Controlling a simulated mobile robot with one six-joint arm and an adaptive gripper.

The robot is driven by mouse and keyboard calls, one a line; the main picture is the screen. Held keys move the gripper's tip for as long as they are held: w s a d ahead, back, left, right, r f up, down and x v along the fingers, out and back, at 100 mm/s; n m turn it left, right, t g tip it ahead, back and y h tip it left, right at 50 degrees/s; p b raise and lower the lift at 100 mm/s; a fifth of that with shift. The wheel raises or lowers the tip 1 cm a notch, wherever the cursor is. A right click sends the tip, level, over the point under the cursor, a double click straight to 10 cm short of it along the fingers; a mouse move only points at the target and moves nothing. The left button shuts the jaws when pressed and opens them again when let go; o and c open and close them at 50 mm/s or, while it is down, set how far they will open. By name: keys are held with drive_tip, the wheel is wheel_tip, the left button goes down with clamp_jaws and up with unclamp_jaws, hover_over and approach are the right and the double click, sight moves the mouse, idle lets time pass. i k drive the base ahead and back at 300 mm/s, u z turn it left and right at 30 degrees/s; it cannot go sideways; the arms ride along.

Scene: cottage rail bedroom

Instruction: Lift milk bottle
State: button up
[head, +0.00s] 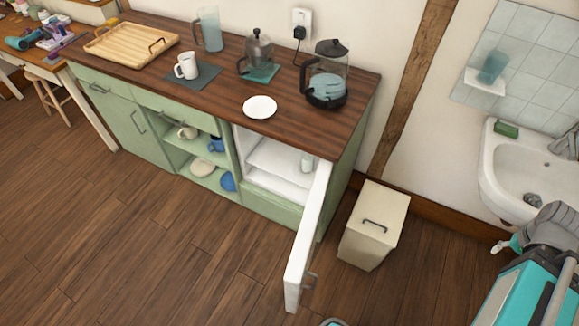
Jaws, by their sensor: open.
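A small pale bottle (307,163), which looks like the milk bottle, stands upright inside the open white fridge compartment (270,185) under the counter. It is at the compartment's right side, close to the open door. The white fridge door (308,240) is swung out toward the front, and its edge is near the bottle in the picture. Grey and teal parts of my own body show at the lower right, well apart from the fridge.
The wooden counter (222,85) holds a wooden tray (130,42), a mug (187,66), a jug (209,28), a French press (258,52), a white plate (260,107) and a kettle (328,75). A cream bin (373,225) stands right of the door. The floor in front is clear.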

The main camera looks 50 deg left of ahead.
sight(306, 159)
drive_tip(key=u, duration=0.05)
drive_tip(key=k, duration=0.75)
drive_tip(key=u, duration=2.3)
drive_tip(key=i, duration=0.5)
drive_tip(key=z, duration=0.05)
